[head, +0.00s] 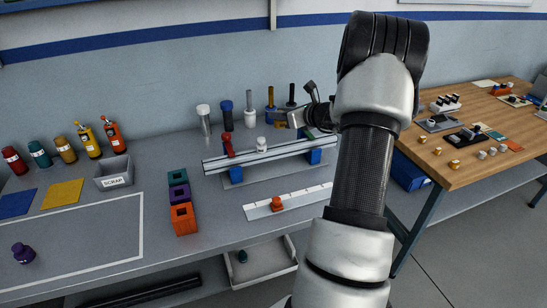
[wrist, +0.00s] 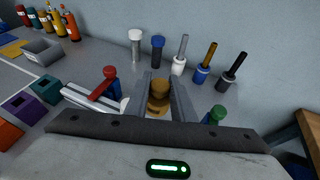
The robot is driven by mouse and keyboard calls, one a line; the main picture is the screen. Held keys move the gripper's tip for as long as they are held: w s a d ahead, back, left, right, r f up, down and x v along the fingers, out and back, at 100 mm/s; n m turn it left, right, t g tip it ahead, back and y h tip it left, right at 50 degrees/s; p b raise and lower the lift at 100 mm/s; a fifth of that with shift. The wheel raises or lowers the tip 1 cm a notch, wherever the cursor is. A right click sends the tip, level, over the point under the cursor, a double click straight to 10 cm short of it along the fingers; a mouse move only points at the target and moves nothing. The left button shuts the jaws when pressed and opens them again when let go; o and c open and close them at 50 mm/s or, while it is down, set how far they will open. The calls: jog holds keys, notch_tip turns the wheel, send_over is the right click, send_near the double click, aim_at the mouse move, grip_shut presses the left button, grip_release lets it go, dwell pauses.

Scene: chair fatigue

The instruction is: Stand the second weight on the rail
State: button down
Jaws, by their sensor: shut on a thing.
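My gripper (head: 296,118) is shut on a brass-coloured weight (wrist: 158,98), which sits between the two fingers in the wrist view. In the head view the gripper is over the right part of the pale rail (head: 275,154), partly hidden by my arm. I cannot tell whether the weight touches the rail. A small white piece (head: 261,144) stands on the rail, left of the gripper. A red clamp (head: 229,146) is at the rail's left part; it also shows in the wrist view (wrist: 108,86). A green-topped piece (wrist: 215,115) is right of the fingers.
A white ruled strip (head: 310,198) with an orange piece (head: 277,203) lies in front. Coloured blocks (head: 183,218) and a scrap bin (head: 113,173) are left. A wooden table (head: 480,165) is right.

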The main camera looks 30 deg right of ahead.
jog(key=shift+w+d+r+h, duration=0.1)
jog(key=shift+d+r+h, duration=0.1)
jog(key=shift+d, duration=0.25)
jog(key=shift+d+r+h, duration=0.1)
jog(key=shift+d+r, duration=0.05)
jog(key=shift+d, duration=0.25)
jog(key=b, duration=0.2)
send_over(285, 145)
jog(key=shift+m, duration=0.4)
notch_tip(285, 145, down, 10)
jog(key=shift+r, duration=0.25)
jog(key=shift+f, duration=0.1)
jog(key=c, duration=1.5)
grip_release()
